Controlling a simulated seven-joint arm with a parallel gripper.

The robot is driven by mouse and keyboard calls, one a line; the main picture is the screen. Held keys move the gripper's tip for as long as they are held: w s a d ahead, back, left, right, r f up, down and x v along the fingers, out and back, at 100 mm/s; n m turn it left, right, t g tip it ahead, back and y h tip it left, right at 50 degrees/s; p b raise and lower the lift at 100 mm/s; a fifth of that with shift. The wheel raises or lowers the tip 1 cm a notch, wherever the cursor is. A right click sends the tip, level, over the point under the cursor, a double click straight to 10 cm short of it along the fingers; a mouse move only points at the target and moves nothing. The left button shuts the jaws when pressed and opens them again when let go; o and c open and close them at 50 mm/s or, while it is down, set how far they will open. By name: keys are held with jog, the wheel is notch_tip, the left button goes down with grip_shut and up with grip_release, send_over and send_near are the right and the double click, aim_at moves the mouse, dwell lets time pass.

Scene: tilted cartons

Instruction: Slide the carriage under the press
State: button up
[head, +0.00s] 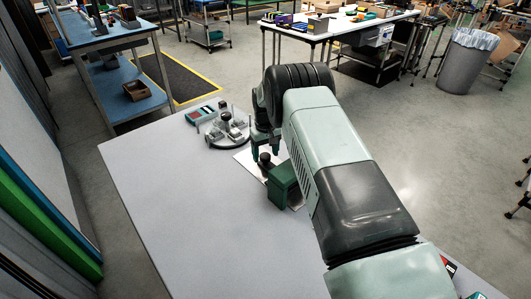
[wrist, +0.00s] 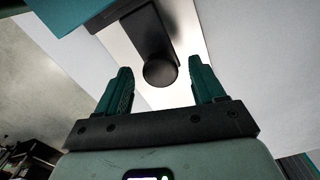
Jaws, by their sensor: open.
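My gripper (head: 264,150) points down over the table, partly hidden behind my own arm in the head view. In the wrist view, my gripper (wrist: 162,84) is open with nothing between its pads. A round black knob (wrist: 160,72) on a dark bar (wrist: 145,32), which looks like the carriage, lies ahead between the finger lines; I cannot tell the gap. The knob (head: 265,158) also shows below the fingers. A pale plate (head: 246,160) lies under it. A green block (head: 283,186), likely the press, stands just beside the knob; its teal edge (wrist: 60,14) is at the wrist view's upper left.
A round fixture (head: 212,143) with several small metal parts stands left of my gripper. A red and green box (head: 203,111) sits behind it at the table edge. The grey table (head: 180,210) is clear at front left. Other workbenches stand farther off.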

jog(key=shift+f, duration=0.2)
jog(key=shift+c, duration=0.5)
grip_shut()
jog(key=shift+s+d, duration=1.6)
jog(key=shift+d, duration=0.05)
jog(key=shift+c, duration=1.3)
grip_release()
jog(key=o, duration=0.4)
jog(key=shift+c, duration=0.2)
jog(key=shift+a+r, duration=0.1)
notch_tip(320, 180, up, 11)
